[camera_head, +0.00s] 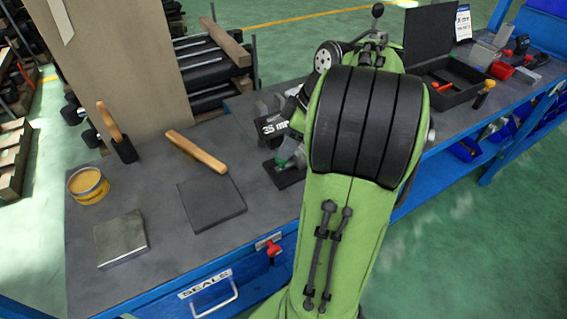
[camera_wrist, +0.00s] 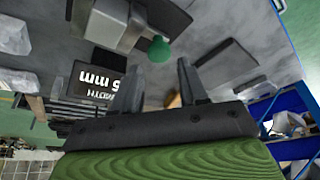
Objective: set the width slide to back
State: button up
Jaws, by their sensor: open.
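The width slide's fixture (camera_wrist: 118,22) is a grey block-like device on the bench. Its green knob (camera_wrist: 160,48) shows just beyond my fingertips in the wrist view, and in the head view the knob (camera_head: 287,148) is partly covered by my arm.
On the bench (camera_head: 165,250) are a yellow tin (camera_head: 88,186), a metal block (camera_head: 120,238), a dark plate (camera_head: 212,203) and wooden-handled tools (camera_head: 197,151). An open black case (camera_head: 455,97) stands at the right. A drawer marked SEALS (camera_head: 208,294) is in front.

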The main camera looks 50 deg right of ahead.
jog(key=b+x, duration=0.1)
jog(key=x, duration=0.2)
jog(key=shift+w+f, duration=0.1)
jog(key=shift+f, duration=0.25)
jog(key=shift+r, duration=0.1)
grip_shut()
